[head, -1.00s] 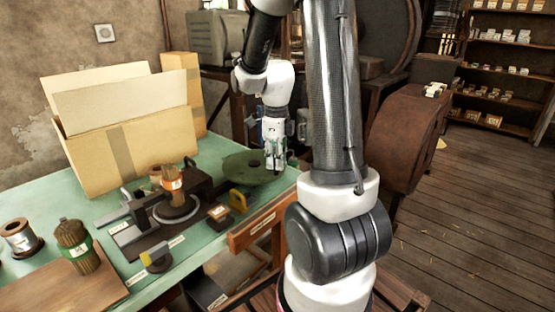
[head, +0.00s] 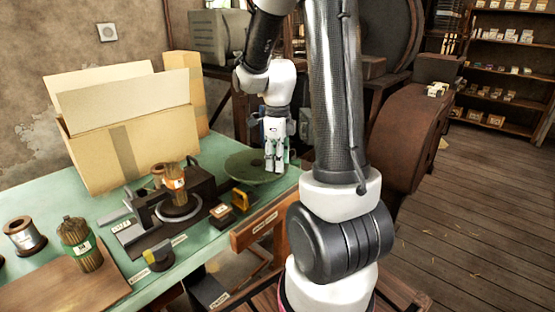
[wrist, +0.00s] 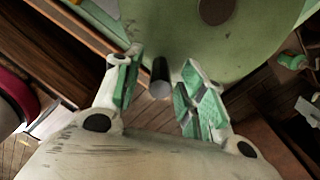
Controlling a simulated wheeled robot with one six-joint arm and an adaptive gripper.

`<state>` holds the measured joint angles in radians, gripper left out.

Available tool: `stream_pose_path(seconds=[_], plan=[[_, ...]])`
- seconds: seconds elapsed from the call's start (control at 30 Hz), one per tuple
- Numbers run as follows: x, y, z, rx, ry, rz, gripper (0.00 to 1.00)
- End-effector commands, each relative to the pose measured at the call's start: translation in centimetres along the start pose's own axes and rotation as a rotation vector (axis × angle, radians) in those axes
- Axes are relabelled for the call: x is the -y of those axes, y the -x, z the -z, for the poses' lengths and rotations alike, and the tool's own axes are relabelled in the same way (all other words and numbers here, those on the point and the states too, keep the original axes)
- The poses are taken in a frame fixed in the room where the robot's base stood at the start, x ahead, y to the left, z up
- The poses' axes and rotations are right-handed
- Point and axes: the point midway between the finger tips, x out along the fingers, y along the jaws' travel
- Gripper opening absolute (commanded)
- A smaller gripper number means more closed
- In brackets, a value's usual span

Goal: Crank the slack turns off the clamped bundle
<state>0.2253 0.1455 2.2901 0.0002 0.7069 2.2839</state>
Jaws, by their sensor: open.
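The handwheel is a flat green disc (head: 243,165) at the right end of the bench; it fills the top of the wrist view (wrist: 225,45), with a brown hub. A dark round crank handle (wrist: 160,80) stands up from near its rim. My gripper (head: 274,168) points down over the wheel's right side. In the wrist view my gripper (wrist: 159,72) is open, with the handle between its green-padded fingers and a gap on both sides. The clamped bundle (head: 173,178), brown sticks with an orange-red label, stands upright in the dark press (head: 200,190).
Another bundle (head: 82,245) with a green label stands on a wooden board (head: 65,285) at the front left. Cardboard boxes (head: 130,130) stand behind.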

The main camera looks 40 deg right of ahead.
Motion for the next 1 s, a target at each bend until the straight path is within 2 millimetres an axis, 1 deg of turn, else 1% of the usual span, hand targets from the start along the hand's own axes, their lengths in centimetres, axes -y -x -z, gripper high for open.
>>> stream_pose_path(seconds=[0.07, 0.17, 0.27, 0.5, 0.63, 0.7, 0.8, 1.0], plan=[[0.0, 0.2, 0.0, 0.001, 0.0, 0.001, 0.41], [0.1, 1.2, -0.1, 0.002, 0.0, 0.002, 0.41], [0.1, 3.1, -0.1, 0.004, 0.0, 0.005, 0.41], [0.1, 8.5, -0.1, 0.004, 0.0, 0.004, 0.41], [0.1, 10.6, -0.1, 0.002, 0.0, 0.003, 0.41], [0.0, 11.3, -0.1, 0.002, 0.0, 0.002, 0.41], [0.0, 11.9, 0.0, 0.0, 0.0, 0.0, 0.41], [0.0, 12.0, 0.0, 0.0, 0.0, 0.0, 0.41]])
